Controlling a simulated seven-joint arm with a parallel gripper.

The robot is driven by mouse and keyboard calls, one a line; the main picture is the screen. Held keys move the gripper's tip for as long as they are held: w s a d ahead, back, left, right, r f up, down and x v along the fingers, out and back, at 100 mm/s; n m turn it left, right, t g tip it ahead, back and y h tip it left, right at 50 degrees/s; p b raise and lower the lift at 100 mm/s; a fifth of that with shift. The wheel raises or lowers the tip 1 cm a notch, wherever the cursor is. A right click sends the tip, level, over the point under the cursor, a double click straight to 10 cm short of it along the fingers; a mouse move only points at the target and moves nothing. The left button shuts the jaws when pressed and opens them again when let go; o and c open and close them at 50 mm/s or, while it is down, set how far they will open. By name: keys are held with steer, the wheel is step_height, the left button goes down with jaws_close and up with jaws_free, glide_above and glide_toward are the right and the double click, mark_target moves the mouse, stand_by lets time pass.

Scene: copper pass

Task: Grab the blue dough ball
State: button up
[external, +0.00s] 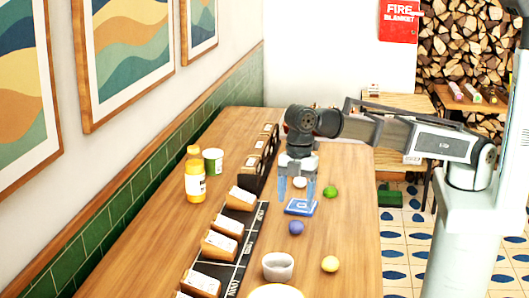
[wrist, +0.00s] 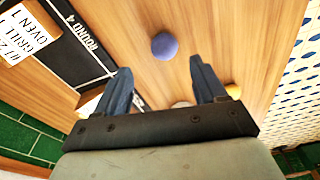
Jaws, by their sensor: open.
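The blue dough ball (external: 296,228) rests on the wooden table, in front of a flat blue square (external: 300,207). It also shows in the wrist view (wrist: 164,46), at the top middle, beyond my fingertips and roughly in line with the gap between them. My gripper (external: 296,194) is open, with its blue fingers pointing down above the table near the blue square. Nothing is held between the fingers (wrist: 161,66), and the ball is apart from them.
A green ball (external: 330,192), a yellow ball (external: 330,264), a white ball (external: 299,183) and a pale bowl (external: 278,266) stand around the blue ball. A black board (external: 244,250) with tilted boxes lies left. A yellow bottle (external: 195,176) and green cup (external: 213,162) stand near the wall.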

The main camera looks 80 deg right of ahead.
mark_target(297, 221)
steer(key=shift+a+f, duration=0.15)
steer(key=shift+f, duration=1.15)
steer(key=shift+s+a+f, duration=0.15)
steer(key=shift+f, duration=0.5)
steer(key=shift+s+a+f, duration=0.1)
steer(key=shift+a+f, duration=0.1)
steer(key=shift+f, duration=0.75)
steer(key=shift+a+f, duration=0.15)
steer(key=shift+f, duration=0.8)
steer(key=c, duration=1.1)
steer(key=shift+r, duration=0.15)
steer(key=shift+c, duration=0.2)
